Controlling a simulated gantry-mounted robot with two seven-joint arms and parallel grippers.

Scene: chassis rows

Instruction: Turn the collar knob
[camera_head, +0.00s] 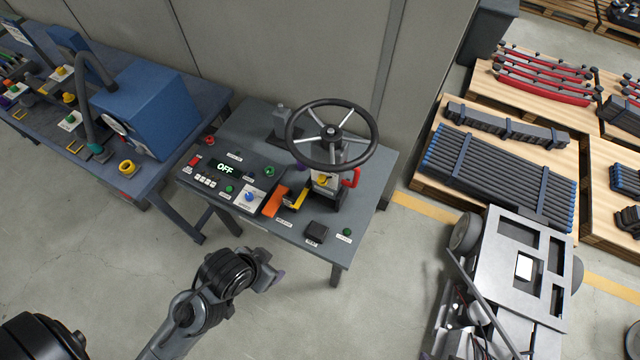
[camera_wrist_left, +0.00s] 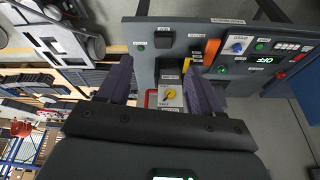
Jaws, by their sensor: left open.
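A yellow knob (camera_head: 322,181) sits on a white plate on the column below the black steering wheel (camera_head: 332,134); I take it as the collar knob, though its label is too small to read. In the left wrist view the yellow knob (camera_wrist_left: 170,95) appears between my fingers, with a red frame beside its plate. My left gripper (camera_wrist_left: 160,78) is open and empty, its dark fingers apart. In the head view my left gripper (camera_head: 268,272) is in front of the table's near edge, apart from the knob. My right gripper is not in view.
The grey table (camera_head: 345,243) carries a panel with a lit OFF display (camera_head: 225,168), a blue knob (camera_head: 250,196), an orange block (camera_head: 275,203) and a red handle (camera_head: 351,178). A blue machine (camera_head: 150,112) stands on the left bench. A wheeled cart (camera_head: 505,250) stands right.

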